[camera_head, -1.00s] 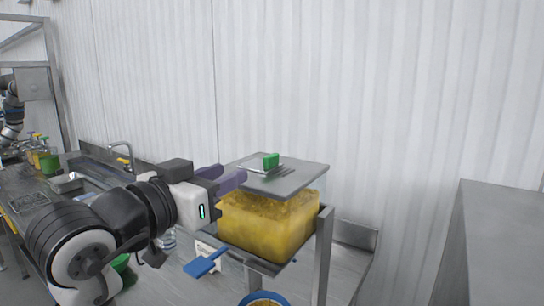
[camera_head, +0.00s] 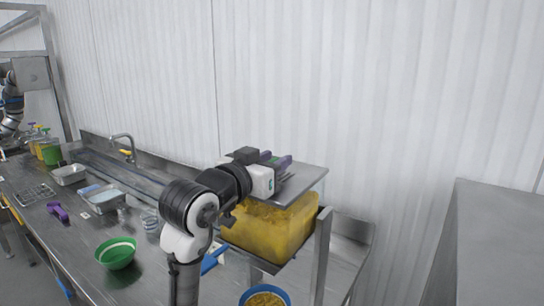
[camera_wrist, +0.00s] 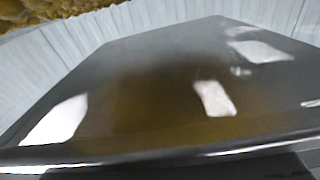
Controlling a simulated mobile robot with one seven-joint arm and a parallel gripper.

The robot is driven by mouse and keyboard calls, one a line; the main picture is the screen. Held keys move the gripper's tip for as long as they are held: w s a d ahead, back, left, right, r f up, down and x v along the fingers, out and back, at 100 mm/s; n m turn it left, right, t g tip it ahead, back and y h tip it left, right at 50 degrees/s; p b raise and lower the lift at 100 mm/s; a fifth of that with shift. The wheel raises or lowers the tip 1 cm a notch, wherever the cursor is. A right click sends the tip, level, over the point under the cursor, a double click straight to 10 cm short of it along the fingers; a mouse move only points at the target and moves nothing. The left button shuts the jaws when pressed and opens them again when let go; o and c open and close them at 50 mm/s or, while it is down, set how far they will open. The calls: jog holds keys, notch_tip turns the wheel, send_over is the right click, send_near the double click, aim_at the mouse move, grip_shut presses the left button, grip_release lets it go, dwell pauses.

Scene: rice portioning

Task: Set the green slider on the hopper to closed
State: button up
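The hopper (camera_head: 268,230) is a clear box of yellow grain with a flat grey top (camera_head: 308,175), on a metal stand at the centre of the head view. The wrist view shows a grey reflective surface (camera_wrist: 150,90), with yellow grain at the upper left; no slider is visible there.
A blue-rimmed bowl of yellow grain (camera_head: 265,291) is below the hopper. A green bowl (camera_head: 116,253), a purple tool (camera_head: 58,211) and metal trays (camera_head: 101,197) are on the counter at left. A grey box-like surface (camera_head: 500,240) stands at right.

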aim_at(292, 180)
grip_shut()
dwell(0.3)
jog(key=d, duration=0.1)
jog(key=s+d, duration=0.2)
jog(key=shift+s+d, duration=0.25)
jog(key=shift+d, duration=0.15)
jog(key=shift+a, duration=0.1)
grip_release()
